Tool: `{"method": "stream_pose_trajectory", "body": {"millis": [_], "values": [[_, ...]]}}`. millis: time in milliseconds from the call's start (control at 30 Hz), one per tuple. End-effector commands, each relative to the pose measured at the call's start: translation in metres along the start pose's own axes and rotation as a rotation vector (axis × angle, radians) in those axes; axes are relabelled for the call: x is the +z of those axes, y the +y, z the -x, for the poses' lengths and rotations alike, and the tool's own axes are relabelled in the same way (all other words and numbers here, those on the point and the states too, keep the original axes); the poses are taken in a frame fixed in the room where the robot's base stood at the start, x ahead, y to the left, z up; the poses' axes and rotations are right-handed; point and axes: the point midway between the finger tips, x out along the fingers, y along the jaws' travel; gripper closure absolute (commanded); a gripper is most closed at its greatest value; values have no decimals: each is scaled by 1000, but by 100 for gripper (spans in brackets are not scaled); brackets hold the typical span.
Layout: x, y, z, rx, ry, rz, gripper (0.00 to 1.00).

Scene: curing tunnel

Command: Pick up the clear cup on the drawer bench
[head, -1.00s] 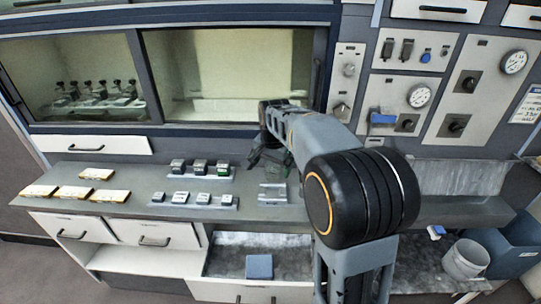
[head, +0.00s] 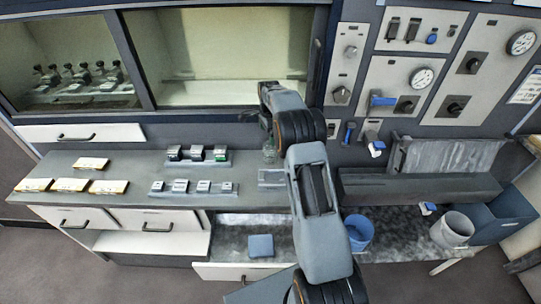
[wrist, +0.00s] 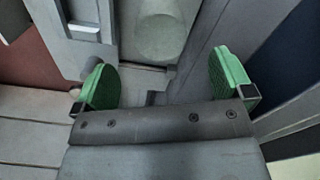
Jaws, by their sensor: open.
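The clear cup (head: 270,149) stands on the drawer bench (head: 130,200), in front of the window sill and just behind a small pale rack. In the wrist view a pale, see-through round shape, which looks like the cup (wrist: 160,35), lies beyond my fingers, between their lines. My gripper (wrist: 165,80) is open, with green pads spread apart and nothing between them. In the head view my gripper (head: 258,120) is small, dark and partly hidden by my arm, just above the cup. No contact with the cup shows.
The small pale rack (head: 271,178) lies in front of the cup. Racks of small dark blocks (head: 197,156) and pale blocks (head: 192,187) stand left of it, with yellowish packs (head: 92,163) further left. The window frame (head: 230,105) rises behind. An open drawer (head: 240,271) juts out below.

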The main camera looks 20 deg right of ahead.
Motion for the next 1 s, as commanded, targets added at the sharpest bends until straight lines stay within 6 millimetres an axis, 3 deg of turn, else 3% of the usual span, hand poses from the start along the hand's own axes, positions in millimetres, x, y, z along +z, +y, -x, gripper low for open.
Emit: {"method": "stream_pose_trajectory", "body": {"millis": [33,100,467,800,1000], "values": [[0,0,-15,1,0,0,2],[0,0,-21,0,0,0,2],[-1,0,-35,0,0,0,2],[-1,1,-84,1,0,0,2],[-1,0,-90,0,0,0,2]]}}
